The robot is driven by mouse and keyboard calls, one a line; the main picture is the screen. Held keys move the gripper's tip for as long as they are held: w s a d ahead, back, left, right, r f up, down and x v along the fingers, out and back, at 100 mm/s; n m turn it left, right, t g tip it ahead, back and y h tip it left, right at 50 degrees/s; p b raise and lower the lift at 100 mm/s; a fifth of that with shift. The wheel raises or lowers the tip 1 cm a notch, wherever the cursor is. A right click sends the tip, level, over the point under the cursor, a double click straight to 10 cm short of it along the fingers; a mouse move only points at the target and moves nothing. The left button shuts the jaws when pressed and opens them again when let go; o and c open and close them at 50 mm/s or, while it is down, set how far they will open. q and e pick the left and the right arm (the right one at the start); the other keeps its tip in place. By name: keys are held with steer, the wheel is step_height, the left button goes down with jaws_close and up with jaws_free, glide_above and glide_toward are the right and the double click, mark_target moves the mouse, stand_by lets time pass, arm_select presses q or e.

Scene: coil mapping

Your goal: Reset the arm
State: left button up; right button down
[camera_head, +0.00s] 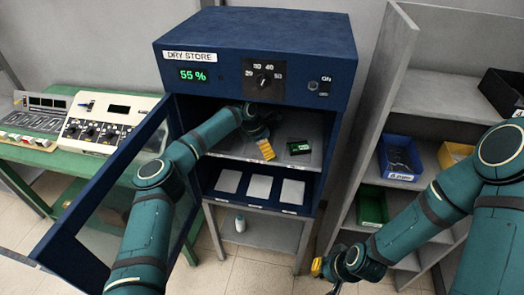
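The blue dry store cabinet (256,38) stands in the middle with its door (105,195) swung open to the left; its display reads 55 %. My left arm reaches into the upper compartment, and its gripper (264,130) is mostly hidden by its own wrist. A yellow piece (266,149) and a small green-and-black piece (299,148) lie on the upper shelf near it. My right arm comes in from the right, with its gripper (325,277) low in front of the cabinet's right side. A small yellow part (317,266) shows at it; I cannot tell whether it is held.
A lower shelf holds several pale flat pieces (259,188). A white bottle (240,223) stands below the cabinet. At right, a grey shelf unit (376,110) holds a blue bin (400,158) and a green bin (372,207). At left, a green bench (45,153) carries instruments (105,122).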

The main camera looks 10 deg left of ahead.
arm_select(q)
steer(key=shift+s+a, duration=0.15)
steer(key=shift+a, duration=0.45)
steer(key=shift+d, duration=0.1)
